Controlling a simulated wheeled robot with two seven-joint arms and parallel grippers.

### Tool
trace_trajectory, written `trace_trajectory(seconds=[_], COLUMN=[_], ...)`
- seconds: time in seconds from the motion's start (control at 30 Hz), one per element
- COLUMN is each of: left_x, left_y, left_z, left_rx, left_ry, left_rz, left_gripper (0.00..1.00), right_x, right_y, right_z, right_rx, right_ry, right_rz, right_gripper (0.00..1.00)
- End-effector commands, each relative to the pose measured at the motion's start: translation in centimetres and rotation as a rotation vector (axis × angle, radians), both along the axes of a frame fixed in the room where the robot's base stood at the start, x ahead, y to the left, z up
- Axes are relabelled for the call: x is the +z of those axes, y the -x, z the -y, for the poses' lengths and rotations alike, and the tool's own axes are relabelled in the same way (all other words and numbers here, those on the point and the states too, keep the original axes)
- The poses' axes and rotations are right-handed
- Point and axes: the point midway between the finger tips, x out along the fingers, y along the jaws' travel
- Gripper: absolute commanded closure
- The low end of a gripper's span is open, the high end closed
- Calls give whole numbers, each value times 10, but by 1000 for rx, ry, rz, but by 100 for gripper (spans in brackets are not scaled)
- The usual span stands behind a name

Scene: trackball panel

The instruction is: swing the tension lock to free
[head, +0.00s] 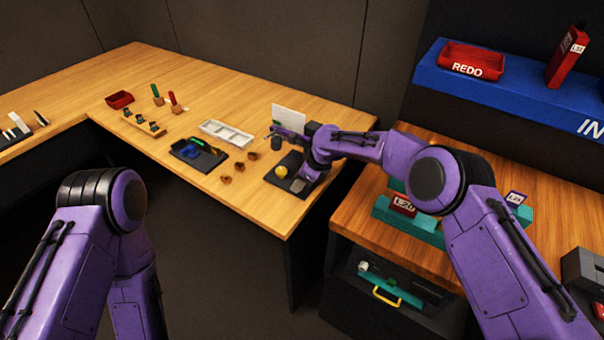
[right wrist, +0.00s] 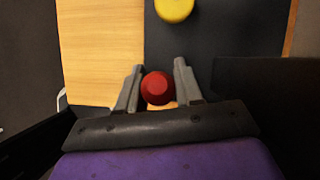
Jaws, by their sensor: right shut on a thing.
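The trackball panel (head: 289,187) is a dark board near the front right corner of the wooden table, with a yellow ball (head: 281,172) on it. The ball also shows at the top of the right wrist view (right wrist: 174,9). My right gripper (right wrist: 158,85) is low at the panel's edge, its two grey fingers shut on a round red knob (right wrist: 158,89). The knob appears to be the tension lock's end; its lever is hidden beneath it. In the head view my right wrist hides the knob. My left arm hangs at the left, its gripper out of view.
Left of the panel are several small brown pieces (head: 252,155), a white divided tray (head: 227,133) and a dark tray with blue and green items (head: 198,153). A pale upright card (head: 288,118) stands behind the panel. A side bench (head: 422,262) with teal holders is at the right.

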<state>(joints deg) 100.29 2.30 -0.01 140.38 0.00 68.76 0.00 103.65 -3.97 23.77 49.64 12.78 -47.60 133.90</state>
Motion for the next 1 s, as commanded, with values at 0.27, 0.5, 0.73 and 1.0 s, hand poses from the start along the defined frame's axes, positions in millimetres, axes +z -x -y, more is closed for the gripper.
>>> trace_trajectory(seconds=[0.27,0.5,0.73,1.0], left_x=[-2,-2,-1,-8], left_y=[0,0,0,0], left_z=[0,0,0,0], left_rx=[0,0,0,0], left_ry=[1,0,0,0], left_rz=[-1,0,0,0], left_gripper=[57,57,57,57], right_x=[-1,0,0,36], right_y=[-1,-1,-1,4], right_z=[-2,-2,-2,14], right_rx=[-2,-2,-2,-3], right_ry=[34,33,32,33], right_rz=[-23,-22,-22,-17], right_gripper=[100,44,44,44])
